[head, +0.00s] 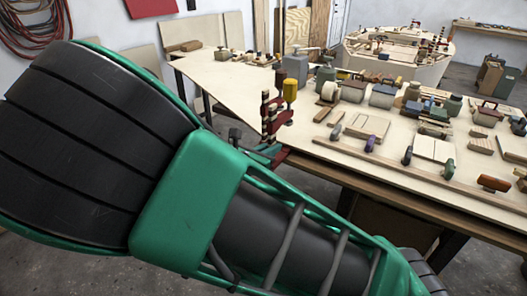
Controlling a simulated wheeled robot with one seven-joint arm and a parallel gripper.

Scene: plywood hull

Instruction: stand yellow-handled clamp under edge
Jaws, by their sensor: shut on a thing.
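The yellow-handled clamp (290,90) is upright at the left front corner of the near plywood table (240,92), its yellow handle at the top and its dark red and black body below. My gripper (266,150) is shut on the clamp's lower part, just left of the table's front edge (345,176). My green and black arm hides most of the gripper and the area below. I cannot tell whether the clamp touches the edge.
The table holds several planes, clamps, wood blocks and jars, such as a grey block (295,68) behind the clamp and an orange-brown tool (494,183) at the right. A plywood hull (398,68) stands behind. Bare floor shows below the table.

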